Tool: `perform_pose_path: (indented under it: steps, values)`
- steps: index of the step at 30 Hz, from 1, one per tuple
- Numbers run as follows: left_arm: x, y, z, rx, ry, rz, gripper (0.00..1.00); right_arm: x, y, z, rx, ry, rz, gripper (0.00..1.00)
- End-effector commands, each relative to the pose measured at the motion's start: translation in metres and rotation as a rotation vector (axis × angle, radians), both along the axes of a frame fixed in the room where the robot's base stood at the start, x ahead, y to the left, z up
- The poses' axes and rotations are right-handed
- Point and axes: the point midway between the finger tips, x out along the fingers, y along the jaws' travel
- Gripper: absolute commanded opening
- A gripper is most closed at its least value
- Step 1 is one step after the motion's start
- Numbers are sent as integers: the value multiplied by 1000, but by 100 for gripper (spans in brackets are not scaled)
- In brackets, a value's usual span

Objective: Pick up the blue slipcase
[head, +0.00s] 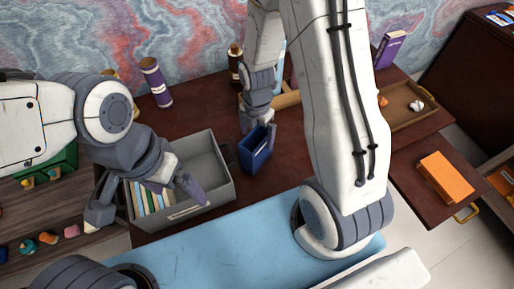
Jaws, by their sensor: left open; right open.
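The blue slipcase (254,155) stands upright on the dark desk, just right of a grey bin. My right gripper (257,132) reaches down from above to the top of the slipcase, with its jaws open. One finger overlaps the right upper edge of the slipcase in the picture; I cannot tell whether it touches. My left gripper (146,203) is open and empty.
The grey bin (217,190) holds several thin books (150,200). A purple cylinder (156,84) and a dark bottle (235,66) stand behind. At right are a wooden tray (412,118), a purple book (388,48) and an orange book (445,177). A blue mat (220,252) lies in front.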

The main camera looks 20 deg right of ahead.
Motion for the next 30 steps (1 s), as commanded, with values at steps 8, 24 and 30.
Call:
perform_pose_path:
  steps: [8,24,30]
  values:
    - [0,0,3,0,0,0,100,0,0,-21,0,-1,0,100]
    - [0,0,2,0,0,0,100,0,0,-20,0,-1,1,0]
    - [0,0,2,0,0,0,100,0,0,-20,0,-1,1,0]
